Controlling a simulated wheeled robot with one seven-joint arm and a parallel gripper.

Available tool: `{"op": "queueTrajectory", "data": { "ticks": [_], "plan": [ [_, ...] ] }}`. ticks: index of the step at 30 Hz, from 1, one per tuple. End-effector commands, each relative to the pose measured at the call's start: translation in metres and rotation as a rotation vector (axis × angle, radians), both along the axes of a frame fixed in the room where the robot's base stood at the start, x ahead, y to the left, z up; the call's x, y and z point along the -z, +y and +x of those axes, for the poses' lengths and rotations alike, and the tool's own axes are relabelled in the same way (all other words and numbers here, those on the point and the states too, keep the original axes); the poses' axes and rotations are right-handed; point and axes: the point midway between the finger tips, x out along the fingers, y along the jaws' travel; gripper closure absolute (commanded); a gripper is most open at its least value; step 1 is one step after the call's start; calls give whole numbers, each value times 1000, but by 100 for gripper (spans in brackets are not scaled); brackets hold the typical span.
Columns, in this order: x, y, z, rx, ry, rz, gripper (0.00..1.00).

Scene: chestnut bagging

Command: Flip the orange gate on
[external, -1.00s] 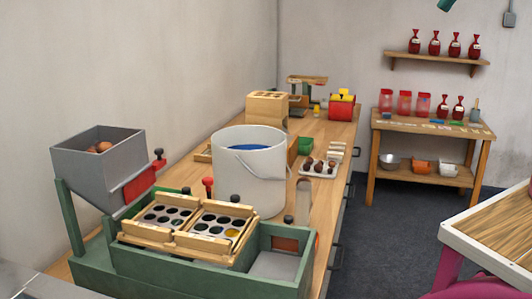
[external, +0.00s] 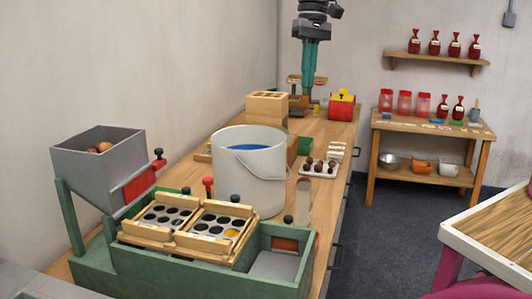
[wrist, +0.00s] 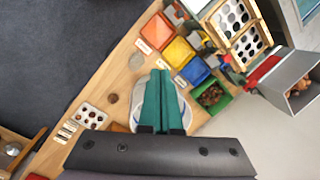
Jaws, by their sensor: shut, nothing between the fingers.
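In the external view an orange plate (external: 285,244), which looks like the orange gate, sits at the right end of the green sorting machine (external: 205,262), with a black knob above it. In the wrist view an orange-red piece (wrist: 172,13) shows at the top edge beside the orange bin (wrist: 157,33); I cannot tell its position clearly. My gripper (external: 306,94) hangs above the far part of the bench, well beyond the machine. Its teal fingers (wrist: 161,74) are shut and empty in the wrist view, above the white bucket (wrist: 190,118).
The white bucket (external: 262,185) stands between my gripper and the machine. A grey hopper (external: 85,165) with a red gate (external: 139,184) is at left. A wooden block (external: 267,106), a chestnut tray (external: 319,170) and a red device (external: 341,107) are on the bench.

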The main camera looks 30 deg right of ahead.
Motion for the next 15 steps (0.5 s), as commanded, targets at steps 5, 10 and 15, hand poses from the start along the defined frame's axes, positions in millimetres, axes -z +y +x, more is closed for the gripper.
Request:
{"op": "queueTrajectory", "data": {
  "ticks": [5,10,15],
  "plan": [
    [72,43,10,-48,99,-42,100],
    [137,77,8,-86,178,-81,100],
    [186,98,1,-112,233,-112,100]
  ]
}}
